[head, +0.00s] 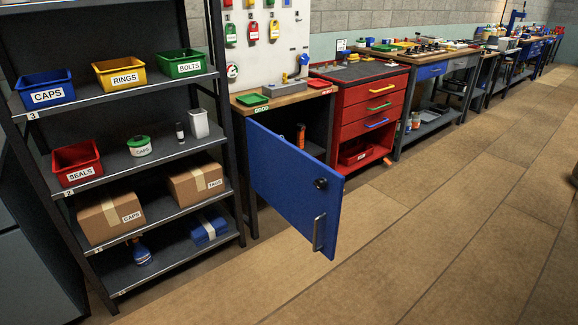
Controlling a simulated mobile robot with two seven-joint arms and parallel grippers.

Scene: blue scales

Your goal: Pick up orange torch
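A small upright orange item with a dark lower part (300,136), which looks like the orange torch, stands inside the cabinet behind the open blue door (295,185). The door hides its lower end and much of the cabinet interior. Another small orange thing (388,161) shows low by the foot of the red drawer unit; it is too small to identify. Neither of my grippers is in view.
The blue door, with a metal handle (318,232), swings out over the floor. A dark shelf rack (160,158) with bins and boxes stands at the left. A red drawer unit (362,105) stands beside the cabinet. The wooden floor (440,230) at the right is clear.

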